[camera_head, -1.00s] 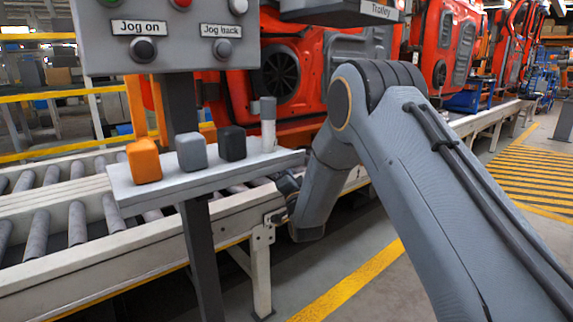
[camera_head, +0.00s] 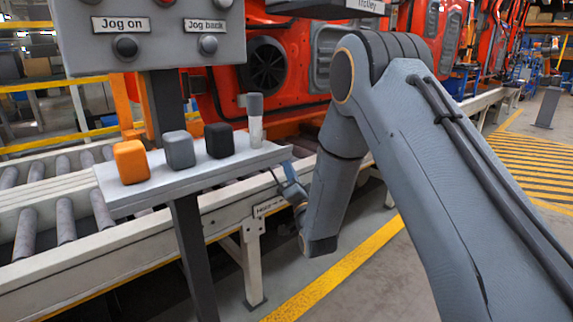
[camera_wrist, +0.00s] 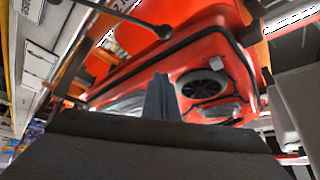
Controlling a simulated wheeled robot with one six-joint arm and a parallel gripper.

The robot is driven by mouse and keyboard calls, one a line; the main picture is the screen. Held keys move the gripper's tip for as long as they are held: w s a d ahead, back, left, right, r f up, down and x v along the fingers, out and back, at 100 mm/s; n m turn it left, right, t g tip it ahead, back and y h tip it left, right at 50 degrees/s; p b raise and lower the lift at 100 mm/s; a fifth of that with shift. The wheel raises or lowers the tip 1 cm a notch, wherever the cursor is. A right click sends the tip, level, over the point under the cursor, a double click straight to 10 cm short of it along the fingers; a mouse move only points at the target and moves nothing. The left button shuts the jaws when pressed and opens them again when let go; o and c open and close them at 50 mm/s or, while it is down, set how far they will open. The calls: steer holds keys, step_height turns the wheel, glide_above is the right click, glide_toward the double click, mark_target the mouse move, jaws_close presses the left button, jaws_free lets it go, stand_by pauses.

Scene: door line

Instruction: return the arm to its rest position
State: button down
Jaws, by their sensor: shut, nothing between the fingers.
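My arm (camera_head: 345,140) reaches in from the lower right, bends at the elbow and hangs down in front of the conveyor. My gripper (camera_wrist: 160,85) points at a red door in the wrist view, its two fingers together with nothing between them. In the head view my gripper is small and partly hidden, near the right end of the grey shelf. I cannot tell from this view whether it touches the shelf.
The shelf (camera_head: 135,189) holds an orange block (camera_head: 131,161), a grey block (camera_head: 179,149), a black block (camera_head: 219,140) and a grey-topped cylinder (camera_head: 255,120). A button panel (camera_head: 165,30) stands above it. The roller conveyor (camera_head: 40,255) runs behind. Floor is clear beyond the yellow line (camera_head: 340,270).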

steer(key=s+d+n+g+h, duration=0.3)
steer(key=s+d+g, duration=0.3)
steer(key=s, duration=0.9)
steer(key=s+d+n+g+h+p, duration=0.1)
steer(key=s+d+n+g+h, duration=0.2)
steer(key=s+g, duration=0.85)
steer(key=s+d+n+g+h, duration=0.25)
steer(key=s+d, duration=0.45)
steer(key=s, duration=1.2)
steer(key=d+r+m+p, duration=0.2)
steer(key=d+r+p, duration=0.7)
steer(key=p, duration=1)
step_height(320, 180, up, 3)
steer(key=shift+w+f+p, duration=0.15)
steer(key=shift+p, duration=0.25)
